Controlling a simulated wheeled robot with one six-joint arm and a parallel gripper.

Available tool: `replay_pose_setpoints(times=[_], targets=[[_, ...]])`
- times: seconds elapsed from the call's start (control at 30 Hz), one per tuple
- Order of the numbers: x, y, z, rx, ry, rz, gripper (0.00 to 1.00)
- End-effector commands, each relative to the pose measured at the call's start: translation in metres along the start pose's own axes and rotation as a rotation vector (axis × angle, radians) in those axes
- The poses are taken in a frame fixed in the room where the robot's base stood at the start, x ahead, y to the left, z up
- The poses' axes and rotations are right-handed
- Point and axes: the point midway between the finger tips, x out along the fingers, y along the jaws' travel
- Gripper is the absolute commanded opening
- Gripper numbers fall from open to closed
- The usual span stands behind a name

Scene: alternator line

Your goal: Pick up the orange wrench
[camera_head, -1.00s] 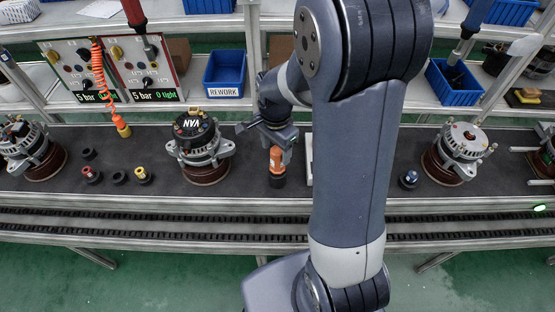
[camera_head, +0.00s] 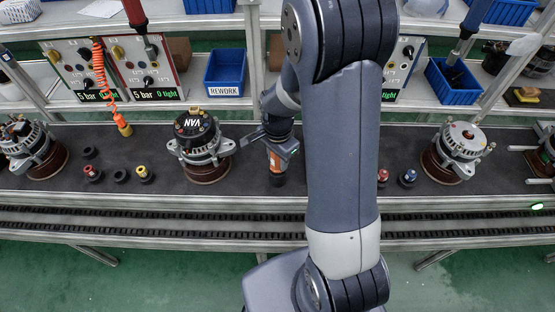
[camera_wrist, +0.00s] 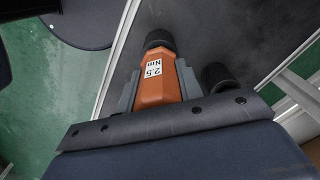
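The orange wrench (camera_head: 274,163) stands upright on the dark conveyor top, right of an alternator with a black cap (camera_head: 195,125). In the wrist view the orange wrench (camera_wrist: 160,83) shows a white "2.5 Nm" label and a black end. My gripper (camera_head: 282,150) is down at the wrench's upper part. In the wrist view my gripper (camera_wrist: 158,88) has one grey finger on each side of the wrench, close to its body. Whether both fingers press on it cannot be made out. The gripper hides part of the wrench in the head view.
Small red (camera_head: 92,173), yellow (camera_head: 144,174) and blue (camera_head: 408,177) capped pieces stand on the conveyor. Another alternator (camera_head: 460,150) stands at right. A blue REWORK bin (camera_head: 225,72) is on the shelf behind. An orange coiled hose (camera_head: 103,75) hangs at left.

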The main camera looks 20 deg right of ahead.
Motion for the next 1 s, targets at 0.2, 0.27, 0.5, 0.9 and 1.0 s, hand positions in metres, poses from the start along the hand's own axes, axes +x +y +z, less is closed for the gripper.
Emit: replay_pose_setpoints(times=[0.2,0.27,0.5,0.9,1.0], targets=[[0.000,0.000,0.000,0.000,0.000,0.000,0.13],[-0.001,0.000,0.000,0.000,0.000,-0.001,0.11],[-0.002,-0.001,0.000,0.000,0.001,-0.002,0.11],[-0.059,-0.001,-0.001,0.000,0.003,-0.007,0.11],[-0.076,-0.001,-0.001,0.000,0.003,-0.006,0.11]])
